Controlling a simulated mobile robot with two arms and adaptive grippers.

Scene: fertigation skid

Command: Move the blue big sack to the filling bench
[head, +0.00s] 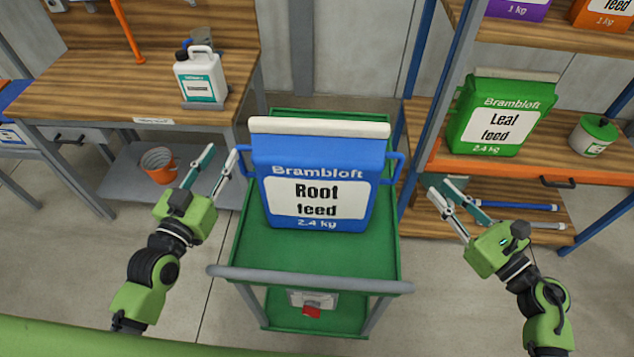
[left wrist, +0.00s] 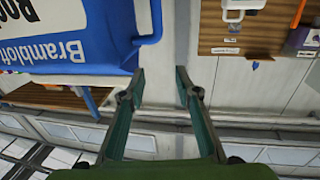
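The blue big sack (head: 318,180), labelled "Brambloft Root feed 2.4 kg", stands upright on the green cart (head: 250,245). It has a blue handle on each side. In the left wrist view the sack (left wrist: 75,25) fills the upper left, with one handle (left wrist: 150,22) near the fingers. My left gripper (head: 217,165) is open and empty, just left of the sack's left handle and apart from it; its two fingers also show in the left wrist view (left wrist: 160,85). My right gripper (head: 445,196) is open and empty, right of the sack's right handle, with a gap between.
A wooden bench (head: 80,85) at the left holds a white jug (head: 200,78) on a grey stand. An orange bucket (head: 158,165) sits on its lower shelf. The cart's grey handle bar (head: 310,282) faces me.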

